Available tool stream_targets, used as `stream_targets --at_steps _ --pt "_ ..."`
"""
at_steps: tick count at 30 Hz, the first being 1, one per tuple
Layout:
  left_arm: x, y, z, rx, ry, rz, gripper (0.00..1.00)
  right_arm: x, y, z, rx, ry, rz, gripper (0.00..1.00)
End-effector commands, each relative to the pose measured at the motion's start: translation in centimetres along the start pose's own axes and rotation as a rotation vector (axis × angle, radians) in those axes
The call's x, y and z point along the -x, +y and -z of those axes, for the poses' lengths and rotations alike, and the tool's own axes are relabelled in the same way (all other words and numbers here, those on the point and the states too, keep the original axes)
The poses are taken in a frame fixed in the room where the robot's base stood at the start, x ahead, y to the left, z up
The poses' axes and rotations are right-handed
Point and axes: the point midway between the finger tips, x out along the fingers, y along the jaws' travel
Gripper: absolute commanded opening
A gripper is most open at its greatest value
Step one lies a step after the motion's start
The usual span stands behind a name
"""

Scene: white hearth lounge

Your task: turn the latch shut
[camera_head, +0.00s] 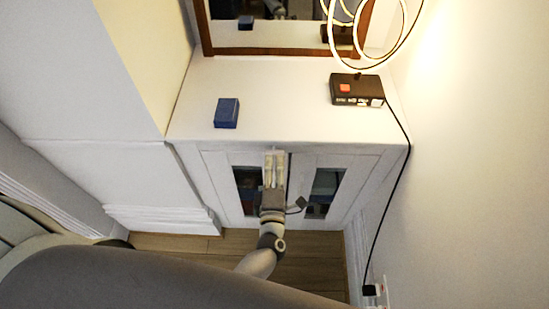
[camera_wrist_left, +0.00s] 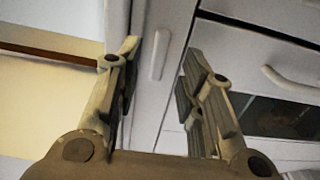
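A white cabinet (camera_head: 310,160) has two doors with dark glass panes. My left gripper (camera_head: 275,157) is at the upper middle of the doors, where they meet, and covers part of that seam in the head view. In the left wrist view my left gripper (camera_wrist_left: 160,62) is open, its two fingers apart. A short pale bar, which looks like the latch (camera_wrist_left: 160,55), shows between and beyond the fingertips; I see no clear contact. A curved pale handle (camera_wrist_left: 292,80) is on the panel to the right. My right gripper is not in view.
On the cabinet top are a blue box (camera_head: 227,113) and a black device (camera_head: 357,90) with a cable running down the right side. A glowing ring lamp (camera_head: 370,30) and a wood-framed mirror (camera_head: 280,50) are behind. A white wall stands close on the right.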

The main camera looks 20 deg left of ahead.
Motion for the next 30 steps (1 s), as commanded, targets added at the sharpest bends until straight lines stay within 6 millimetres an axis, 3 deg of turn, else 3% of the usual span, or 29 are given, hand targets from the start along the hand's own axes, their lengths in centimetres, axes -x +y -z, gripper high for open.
stream_targets --at_steps 4,10,30 --pt "2.3 -0.1 0.0 -0.001 0.0 0.002 0.36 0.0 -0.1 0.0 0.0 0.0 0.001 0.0" --pt "4.1 0.0 0.0 -0.001 0.0 0.001 0.36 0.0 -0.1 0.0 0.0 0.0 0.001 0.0" --pt "4.5 -0.4 -0.2 -0.013 -0.01 0.007 0.36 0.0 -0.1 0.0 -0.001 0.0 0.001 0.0"
